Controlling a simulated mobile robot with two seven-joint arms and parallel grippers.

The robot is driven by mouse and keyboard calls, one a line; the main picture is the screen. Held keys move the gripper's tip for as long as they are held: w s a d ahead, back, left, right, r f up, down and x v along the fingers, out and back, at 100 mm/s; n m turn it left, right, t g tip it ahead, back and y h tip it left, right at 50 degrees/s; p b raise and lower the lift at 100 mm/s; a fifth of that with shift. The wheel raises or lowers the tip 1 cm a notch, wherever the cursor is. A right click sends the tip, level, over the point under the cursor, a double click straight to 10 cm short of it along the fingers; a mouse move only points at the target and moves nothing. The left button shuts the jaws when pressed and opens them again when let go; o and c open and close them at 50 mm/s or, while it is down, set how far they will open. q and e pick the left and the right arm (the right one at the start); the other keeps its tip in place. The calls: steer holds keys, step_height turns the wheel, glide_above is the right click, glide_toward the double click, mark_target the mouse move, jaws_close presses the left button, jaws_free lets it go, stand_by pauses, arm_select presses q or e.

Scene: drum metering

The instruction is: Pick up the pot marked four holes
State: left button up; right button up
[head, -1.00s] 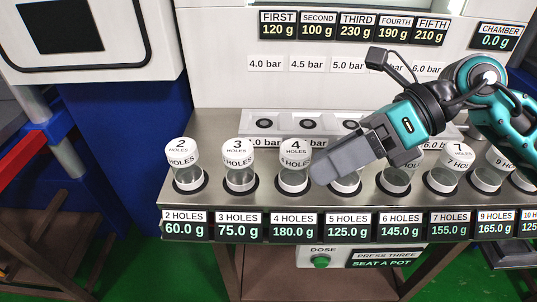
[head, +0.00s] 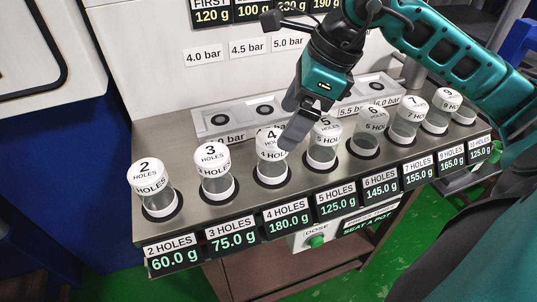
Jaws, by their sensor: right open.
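The pot marked 4 holes (head: 271,165) stands upright in its round seat on the steel bench, behind the label "4 HOLES 180.0 g" (head: 287,220). It is a clear pot with a white lid and white base. My right gripper (head: 290,134) is open, points down and overlaps the right edge of this pot's lid in the head view, partly hiding it. I cannot tell whether it touches the lid. The pot marked 5 holes (head: 322,153) stands just to the right, partly behind the fingers. My left gripper is not in view.
The 3 holes pot (head: 215,178) and 2 holes pot (head: 151,190) stand to the left. The 6 holes pot (head: 368,137), 7 holes pot (head: 408,118) and others stand to the right. A raised block with round seats (head: 265,110) lies behind. The green dose button (head: 317,241) is below.

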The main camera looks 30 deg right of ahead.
mark_target(269, 151)
steer(key=x, duration=0.4)
steer(key=shift+x, duration=2.7)
steer(key=shift+a, duration=0.1)
steer(key=shift+c, duration=0.2)
steer(key=shift+r, duration=0.1)
steer(key=c, duration=1.2)
steer(key=shift+o, duration=0.2)
step_height(269, 151, up, 20)
steer(key=p, duration=0.3)
